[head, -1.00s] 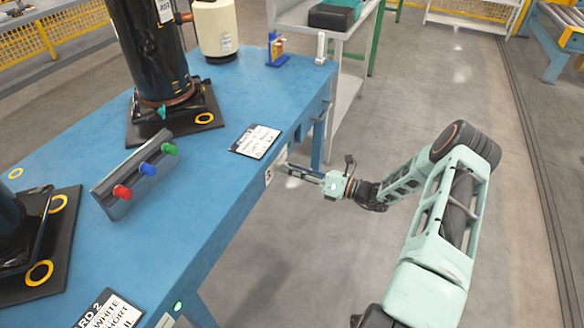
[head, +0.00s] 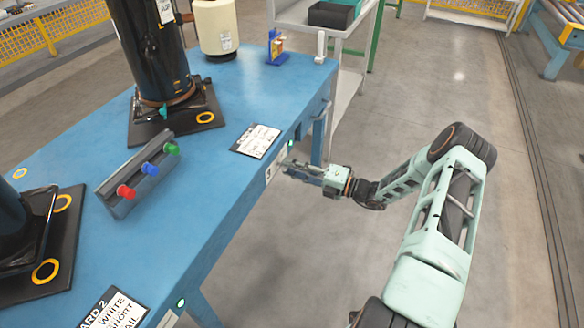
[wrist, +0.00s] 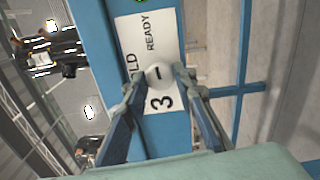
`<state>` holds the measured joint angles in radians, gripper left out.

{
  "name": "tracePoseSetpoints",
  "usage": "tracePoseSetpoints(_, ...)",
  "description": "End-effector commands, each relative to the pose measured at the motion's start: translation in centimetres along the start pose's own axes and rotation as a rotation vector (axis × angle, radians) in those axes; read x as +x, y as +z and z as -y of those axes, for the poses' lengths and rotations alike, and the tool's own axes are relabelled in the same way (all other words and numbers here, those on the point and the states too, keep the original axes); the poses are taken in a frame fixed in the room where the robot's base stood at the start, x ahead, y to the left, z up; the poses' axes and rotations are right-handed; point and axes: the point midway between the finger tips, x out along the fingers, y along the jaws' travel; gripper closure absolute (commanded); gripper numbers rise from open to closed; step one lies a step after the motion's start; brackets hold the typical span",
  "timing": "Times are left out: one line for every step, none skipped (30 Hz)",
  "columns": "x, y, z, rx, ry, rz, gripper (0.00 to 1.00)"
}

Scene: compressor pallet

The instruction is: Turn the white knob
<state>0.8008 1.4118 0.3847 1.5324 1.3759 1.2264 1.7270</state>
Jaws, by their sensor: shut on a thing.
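The white knob (wrist: 160,76) sits on a white label plate (wrist: 146,38) on the blue table's side. The plate reads "READY", a partly hidden word ending in "LD", and a "3". My gripper (wrist: 158,84) has one finger on each side of the knob and is shut on it. In the head view my gripper (head: 283,163) reaches the table's side from the right, its fingers level. The knob itself is too small to make out there.
A green light (head: 291,143) shows beside the plate, and another (head: 181,303) is nearer on the table's side. On the blue table (head: 215,110) stand a strip with red, blue and green knobs (head: 149,168), a printed card (head: 256,141) and black compressors (head: 150,50).

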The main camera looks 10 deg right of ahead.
Motion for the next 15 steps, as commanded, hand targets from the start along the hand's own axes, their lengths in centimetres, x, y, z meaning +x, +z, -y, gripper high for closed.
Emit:
tracePoseSetpoints(-0.04,-0.06,0.04,0.024,-0.001,-0.001,0.99)
tracePoseSetpoints(-0.05,-0.05,0.04,0.037,-0.001,-0.001,0.99)
tracePoseSetpoints(-0.05,-0.06,0.05,0.054,-0.001,-0.001,0.99)
tracePoseSetpoints(-0.05,-0.06,0.05,0.065,-0.001,-0.001,0.99)
tracePoseSetpoints(-0.05,-0.06,0.05,0.075,-0.001,-0.001,0.99)
tracePoseSetpoints(-0.05,-0.06,0.06,0.086,-0.001,-0.001,0.99)
tracePoseSetpoints(-0.05,-0.06,0.06,0.094,-0.001,-0.001,0.99)
tracePoseSetpoints(-0.05,-0.06,0.06,0.101,-0.001,-0.001,0.99)
tracePoseSetpoints(-0.05,-0.06,0.06,0.108,-0.001,-0.001,0.99)
tracePoseSetpoints(-0.05,-0.06,0.07,0.112,-0.001,-0.001,0.99)
tracePoseSetpoints(-0.05,-0.06,0.07,0.116,-0.001,-0.001,0.99)
tracePoseSetpoints(-0.05,-0.06,0.07,0.120,-0.001,-0.001,0.99)
tracePoseSetpoints(-0.05,-0.06,0.07,0.122,-0.001,-0.001,0.99)
tracePoseSetpoints(-0.05,-0.06,0.07,0.124,-0.001,-0.001,0.99)
tracePoseSetpoints(-0.05,-0.06,0.07,0.125,-0.001,-0.001,0.99)
